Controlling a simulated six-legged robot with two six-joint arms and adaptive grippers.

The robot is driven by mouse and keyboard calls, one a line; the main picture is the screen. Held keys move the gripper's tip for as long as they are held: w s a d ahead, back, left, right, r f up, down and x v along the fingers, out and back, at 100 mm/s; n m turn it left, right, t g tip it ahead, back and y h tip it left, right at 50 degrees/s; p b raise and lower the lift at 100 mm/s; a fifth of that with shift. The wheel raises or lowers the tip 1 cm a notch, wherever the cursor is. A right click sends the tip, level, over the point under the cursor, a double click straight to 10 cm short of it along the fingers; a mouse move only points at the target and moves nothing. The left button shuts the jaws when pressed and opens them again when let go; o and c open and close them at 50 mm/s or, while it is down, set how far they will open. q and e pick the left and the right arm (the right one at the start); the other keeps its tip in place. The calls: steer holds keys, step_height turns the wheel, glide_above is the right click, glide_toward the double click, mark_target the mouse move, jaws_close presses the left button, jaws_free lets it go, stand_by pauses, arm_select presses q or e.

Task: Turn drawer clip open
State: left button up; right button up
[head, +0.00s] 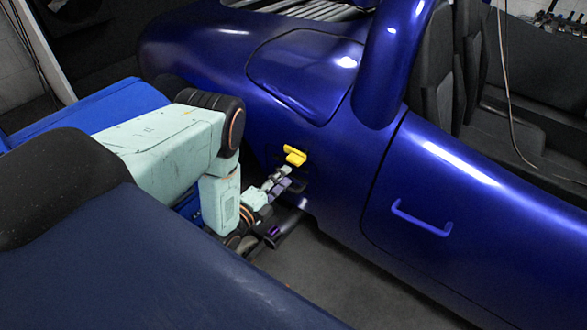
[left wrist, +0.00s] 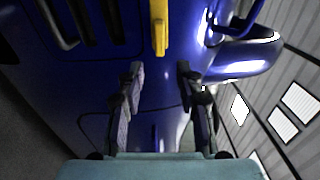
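A yellow clip (head: 294,156) sticks out from the side of the blue car body; I take it to be the drawer clip. In the left wrist view the yellow clip (left wrist: 159,28) stands upright at the top middle, beyond the fingertips. My left gripper (head: 283,179) is just below the clip in the head view. In the left wrist view the left gripper (left wrist: 160,72) has its two fingers apart with nothing between them. The clip lines up with the gap and looks clear of both fingers. My right gripper is not in view.
The blue car (head: 370,160) fills the space in front of my left arm. A blue door handle (head: 422,219) sits to the right of the clip. Dark seats (head: 435,80) show at the top right. Grey floor (head: 335,280) is clear below the car.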

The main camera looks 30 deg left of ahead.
arm_select(q)
steer(key=shift+s+a, duration=0.15)
steer(key=shift+s, duration=1.9)
steer(key=s+d+f+n+g+y, duration=0.1)
steer(key=s+d+f+n+g, duration=0.3)
steer(key=s+f+n+g, duration=0.75)
steer(key=s+d+r+n+g, duration=0.1)
steer(key=s+d+n+g, duration=0.2)
steer(key=s, duration=0.4)
steer(key=s+d+r+n+g, duration=0.1)
steer(key=s+d+n+g, duration=0.1)
steer(key=s+d+n, duration=0.45)
steer(key=s+r+m+g, duration=0.1)
steer(key=s+r, duration=0.2)
steer(key=r, duration=0.4)
steer(key=shift+s+a+m, duration=0.3)
